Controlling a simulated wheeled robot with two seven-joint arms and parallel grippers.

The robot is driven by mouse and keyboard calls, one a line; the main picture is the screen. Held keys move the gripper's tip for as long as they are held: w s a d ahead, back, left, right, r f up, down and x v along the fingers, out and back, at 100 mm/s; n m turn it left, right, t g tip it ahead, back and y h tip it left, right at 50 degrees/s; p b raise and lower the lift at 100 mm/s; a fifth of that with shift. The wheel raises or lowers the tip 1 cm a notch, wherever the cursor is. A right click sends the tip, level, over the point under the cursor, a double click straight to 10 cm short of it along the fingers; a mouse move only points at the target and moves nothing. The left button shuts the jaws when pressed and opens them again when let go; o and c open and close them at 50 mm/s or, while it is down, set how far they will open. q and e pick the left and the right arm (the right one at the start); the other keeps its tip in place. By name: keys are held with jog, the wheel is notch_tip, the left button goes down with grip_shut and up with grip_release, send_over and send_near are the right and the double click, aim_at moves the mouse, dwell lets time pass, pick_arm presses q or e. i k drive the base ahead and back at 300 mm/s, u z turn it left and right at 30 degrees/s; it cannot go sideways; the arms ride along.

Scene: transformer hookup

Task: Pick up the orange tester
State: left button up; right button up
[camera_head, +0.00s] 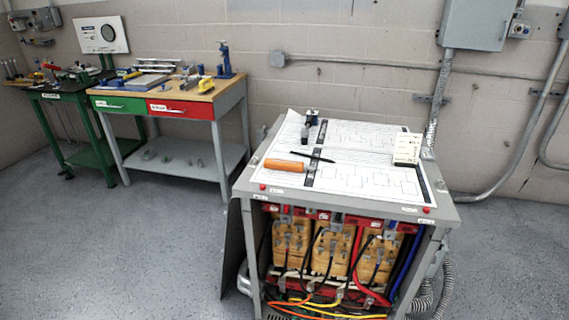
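A small orange object (285,165), which looks like the tester, lies on its side on the diagram sheet on top of the grey transformer cabinet (440,190). It is near the left side of the cabinet top. A thin black pen-like item (314,157) lies just right of it, and I cannot tell whether the two touch. Neither of my grippers shows in the head view.
A workbench (205,95) with tools stands at the back left. The floor (110,250) left of the cabinet is clear.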

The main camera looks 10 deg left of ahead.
aim_at(282, 165)
jog(key=u, duration=2)
jog(key=i, duration=2.35)
jog(key=z, duration=3.65)
